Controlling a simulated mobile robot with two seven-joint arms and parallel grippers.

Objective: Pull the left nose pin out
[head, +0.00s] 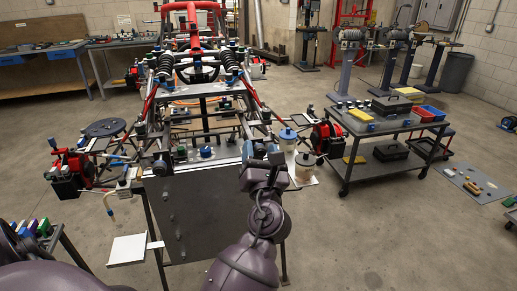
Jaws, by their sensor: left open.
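The tube chassis (200,104) stands in the middle of the head view. Its near end faces me over a dark grey panel (195,215). Several small fittings sit along that near end, including a dark one at the left corner (160,167) and a blue-topped one (206,152) near the middle. I cannot tell which of them is the left nose pin. My left gripper (262,158) is open at the right end of the panel's top edge, right of these fittings. Its fingertips are small and partly hidden by its wrist, and I see nothing held. My right gripper is out of view.
A dark cart (392,126) with trays and boxes stands to the right. Red-and-black units flank the chassis at left (75,172) and right (325,138). A white board (127,249) is low at front left. Floor is clear at front right.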

